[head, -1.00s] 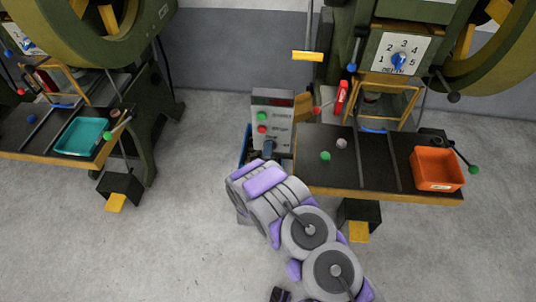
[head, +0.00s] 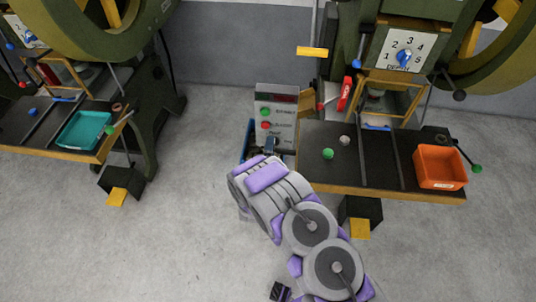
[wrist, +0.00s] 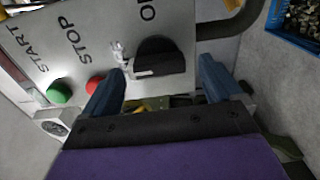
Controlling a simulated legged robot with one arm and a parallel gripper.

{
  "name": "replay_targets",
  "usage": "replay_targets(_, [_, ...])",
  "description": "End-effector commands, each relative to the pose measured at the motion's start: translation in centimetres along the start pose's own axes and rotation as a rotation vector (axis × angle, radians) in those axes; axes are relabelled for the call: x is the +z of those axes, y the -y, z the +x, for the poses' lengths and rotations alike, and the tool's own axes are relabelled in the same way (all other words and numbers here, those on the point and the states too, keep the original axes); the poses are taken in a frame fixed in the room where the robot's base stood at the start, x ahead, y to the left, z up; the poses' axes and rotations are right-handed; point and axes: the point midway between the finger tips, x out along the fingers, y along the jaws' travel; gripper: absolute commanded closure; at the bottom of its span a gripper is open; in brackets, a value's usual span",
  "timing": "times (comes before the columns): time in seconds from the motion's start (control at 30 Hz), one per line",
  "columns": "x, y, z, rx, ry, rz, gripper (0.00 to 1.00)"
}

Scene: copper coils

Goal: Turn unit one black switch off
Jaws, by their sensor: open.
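The black switch (wrist: 158,60) is a dark rotary knob on the grey control panel (wrist: 105,20), seen in the wrist view. A pale pointer mark and printed label, partly cut off, lie beside it. My gripper (wrist: 160,85) is open, with one blue finger on each side of the knob's near edge; I cannot tell whether either finger touches it. In the head view my gripper (head: 270,145) is at the lower part of the panel (head: 284,98), hiding the switch.
A green START button (wrist: 59,92) and red STOP button (wrist: 96,84) sit left of the switch, close to the left finger. The press table (head: 330,175) with an orange bin (head: 439,167) stands right of my arm. A blue crate (wrist: 298,22) is at upper right.

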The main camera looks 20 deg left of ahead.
Motion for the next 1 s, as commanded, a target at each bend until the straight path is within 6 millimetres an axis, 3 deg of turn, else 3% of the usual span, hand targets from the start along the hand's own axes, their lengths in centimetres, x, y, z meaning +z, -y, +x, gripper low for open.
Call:
replay_targets(0.17, [-0.2, 0.0, -1.5, -0.004, -0.002, -0.002, 0.07])
replay_targets(0.6, [-0.4, 0.1, -9.8, -0.005, -0.005, -0.007, 0.07])
replay_targets(1.0, [-0.4, 0.2, -15.6, -0.004, -0.004, -0.005, 0.07])
